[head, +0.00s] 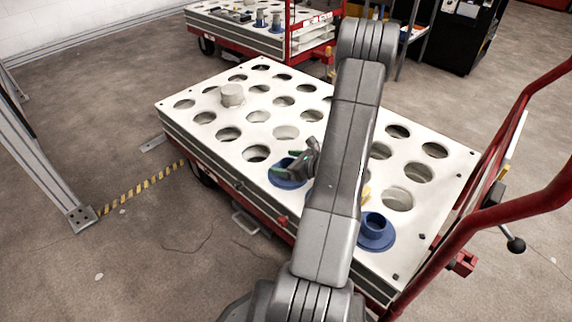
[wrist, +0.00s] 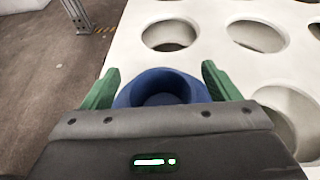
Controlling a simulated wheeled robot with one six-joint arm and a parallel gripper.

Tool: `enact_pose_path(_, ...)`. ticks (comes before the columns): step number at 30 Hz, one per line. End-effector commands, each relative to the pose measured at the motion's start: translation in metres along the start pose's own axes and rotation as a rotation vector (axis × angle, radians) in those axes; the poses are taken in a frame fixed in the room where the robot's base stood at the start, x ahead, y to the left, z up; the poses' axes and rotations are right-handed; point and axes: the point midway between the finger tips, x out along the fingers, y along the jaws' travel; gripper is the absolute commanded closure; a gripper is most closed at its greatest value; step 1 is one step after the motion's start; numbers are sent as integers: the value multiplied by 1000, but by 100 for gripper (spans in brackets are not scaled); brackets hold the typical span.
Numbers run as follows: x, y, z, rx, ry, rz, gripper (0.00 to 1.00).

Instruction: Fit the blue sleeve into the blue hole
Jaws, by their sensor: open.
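A blue flanged ring (head: 286,178) sits at the front edge of the white cart top, partly hidden by my gripper. In the wrist view it is a hollow blue sleeve (wrist: 162,80) between my green fingers, its lower part hidden by the gripper body. My gripper (head: 297,164) is open around it, with a finger on each side; the wrist view shows the fingers (wrist: 160,84) spread wide, and I cannot tell whether they touch it. A second blue flanged piece (head: 376,229) with a raised hollow collar stands at the near right corner. I cannot tell which one marks the blue hole.
The white perforated top (head: 290,115) has many round holes. A pale cylinder (head: 232,94) stands up at its left rear. Red cart rails (head: 490,200) rise at the right. A bit of yellow shows behind my arm. Another cart (head: 262,38) stands behind.

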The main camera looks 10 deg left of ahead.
Motion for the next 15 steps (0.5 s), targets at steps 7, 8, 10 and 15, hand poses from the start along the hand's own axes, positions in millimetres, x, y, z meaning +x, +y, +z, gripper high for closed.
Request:
enact_pose_path(7, -21, 0, 51, -3, -1, 0, 18)
enact_pose_path(8, -23, 0, 55, -2, -1, 0, 18)
enact_pose_path(10, -26, 0, 64, -3, -1, 0, 18)
enact_pose_path(15, -31, 0, 76, -1, 0, 1, 18)
